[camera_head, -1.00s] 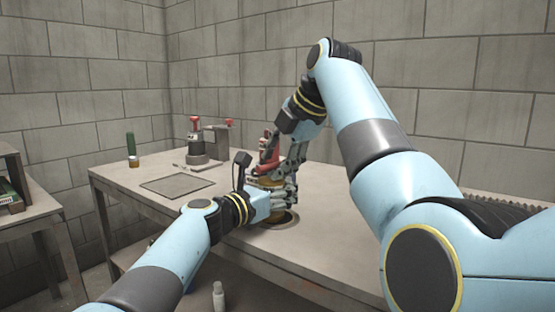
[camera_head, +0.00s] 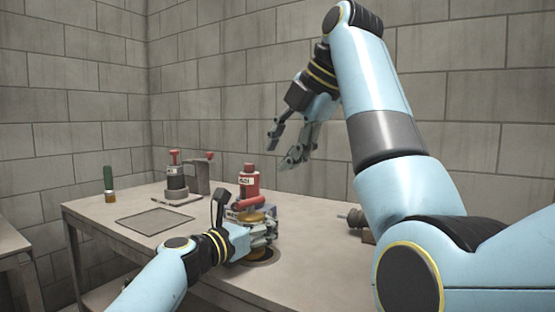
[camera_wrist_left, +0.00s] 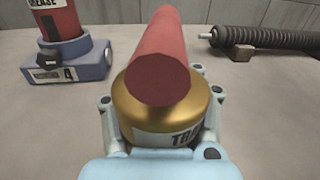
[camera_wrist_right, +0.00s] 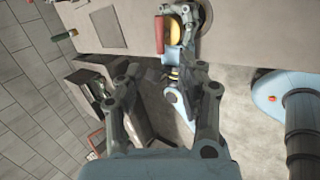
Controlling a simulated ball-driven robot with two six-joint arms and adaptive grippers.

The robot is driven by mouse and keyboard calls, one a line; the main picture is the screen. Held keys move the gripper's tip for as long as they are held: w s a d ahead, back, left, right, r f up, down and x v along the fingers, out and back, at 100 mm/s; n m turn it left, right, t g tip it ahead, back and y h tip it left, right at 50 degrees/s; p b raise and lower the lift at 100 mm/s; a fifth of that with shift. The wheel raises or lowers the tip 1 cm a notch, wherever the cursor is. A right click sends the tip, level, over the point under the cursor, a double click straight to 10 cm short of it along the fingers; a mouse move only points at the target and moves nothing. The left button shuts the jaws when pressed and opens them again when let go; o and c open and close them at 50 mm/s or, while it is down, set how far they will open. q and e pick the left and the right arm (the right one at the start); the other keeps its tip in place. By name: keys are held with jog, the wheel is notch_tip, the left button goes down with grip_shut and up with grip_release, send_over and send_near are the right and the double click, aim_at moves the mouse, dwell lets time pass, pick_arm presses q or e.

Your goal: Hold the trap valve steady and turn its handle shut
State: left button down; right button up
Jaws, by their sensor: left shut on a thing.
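The trap valve has a round brass body (camera_wrist_left: 165,105) with a partly covered label and a thick red handle (camera_wrist_left: 160,60) on top. In the head view the valve (camera_head: 250,216) stands at the table's front edge, its red handle (camera_head: 249,204) lying across it. My left gripper (camera_head: 262,233) is shut around the brass body; its fingers show on both sides in the left wrist view.
A red grease bottle (camera_head: 249,179) in a blue-grey holder (camera_wrist_left: 70,61) stands close behind the valve. A ribbed rod (camera_wrist_left: 265,37) lies at right. A flat mat (camera_head: 157,221), a red-topped device (camera_head: 176,180) and a green-handled brush (camera_head: 108,182) are on the left.

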jog(key=shift+m, duration=0.3)
jog(key=c, duration=0.5)
jog(key=shift+w+r+m, duration=0.1)
jog(key=shift+w+m, duration=0.05)
jog(key=shift+m, duration=0.35)
jog(key=shift+c, duration=1)
jog(key=shift+w+a+f+m, duration=0.1)
jog(key=shift+w+m, duration=0.05)
jog(key=shift+m, duration=0.4)
jog(key=shift+w+a+f+m, duration=0.1)
jog(key=shift+w+m, duration=0.05)
jog(key=shift+m, duration=0.4)
grip_shut()
jog(key=m, duration=1.4)
send_over(251, 206)
jog(key=w+d, duration=0.2)
notch_tip(251, 206, down, 2)
jog(key=shift+s+f+y, duration=0.1)
jog(key=shift+y, duration=0.2)
jog(key=shift+w+a+r, duration=0.25)
jog(key=shift+w+r, duration=0.05)
jog(key=shift+w, duration=0.1)
notch_tip(251, 206, down, 7)
jog(key=w+a, duration=0.1)
jog(key=shift+w+f, duration=0.15)
jog(key=shift+f, duration=0.05)
